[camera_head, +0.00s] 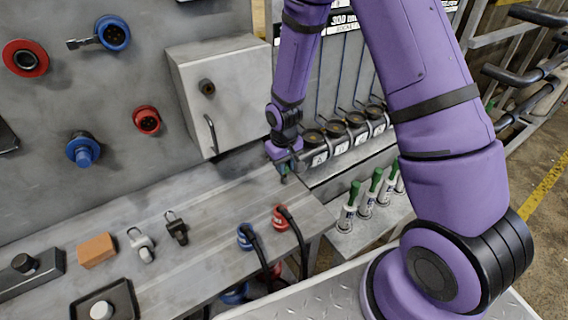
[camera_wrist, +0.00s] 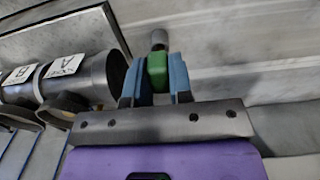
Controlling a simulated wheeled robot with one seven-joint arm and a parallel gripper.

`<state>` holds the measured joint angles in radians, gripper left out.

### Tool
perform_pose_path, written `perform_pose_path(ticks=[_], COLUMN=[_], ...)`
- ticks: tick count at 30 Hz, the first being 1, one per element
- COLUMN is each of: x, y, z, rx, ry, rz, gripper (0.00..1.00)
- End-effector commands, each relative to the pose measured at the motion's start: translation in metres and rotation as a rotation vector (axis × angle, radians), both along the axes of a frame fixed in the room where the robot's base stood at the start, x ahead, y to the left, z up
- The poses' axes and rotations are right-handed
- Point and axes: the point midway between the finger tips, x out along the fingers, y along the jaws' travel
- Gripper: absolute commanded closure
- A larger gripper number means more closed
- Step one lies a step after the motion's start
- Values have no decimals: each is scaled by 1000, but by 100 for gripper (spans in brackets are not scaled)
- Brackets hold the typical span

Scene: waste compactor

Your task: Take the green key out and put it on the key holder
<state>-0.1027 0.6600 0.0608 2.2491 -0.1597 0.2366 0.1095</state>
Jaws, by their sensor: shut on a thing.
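My gripper (camera_wrist: 156,88) is shut on the green key (camera_wrist: 157,70) in the wrist view, with a blue finger on each side of its green handle. A grey round end (camera_wrist: 159,40) shows just beyond the handle. In the head view my gripper (camera_head: 284,170) is over the back right part of the workbench, just left of the row of labelled cylinders, and the key is mostly hidden there. Several green-handled pieces (camera_head: 351,193) stand upright on the lower shelf at the right. I cannot tell which thing is the key holder.
Labelled dark cylinders (camera_head: 316,143) stand in a row right of my gripper; they also show in the wrist view (camera_wrist: 80,80). A grey wall box (camera_head: 222,90) is behind. Blue (camera_head: 245,236) and red (camera_head: 281,217) plugs with cables sit at the bench's front.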

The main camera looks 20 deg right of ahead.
Motion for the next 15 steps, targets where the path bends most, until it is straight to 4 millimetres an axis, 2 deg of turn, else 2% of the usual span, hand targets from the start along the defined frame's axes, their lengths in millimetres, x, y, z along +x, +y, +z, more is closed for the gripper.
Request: perform_pose_path(ticks=[15], x=[0], y=[0], z=[-9], rx=[0], ry=[-1], rz=[0], gripper=[100])
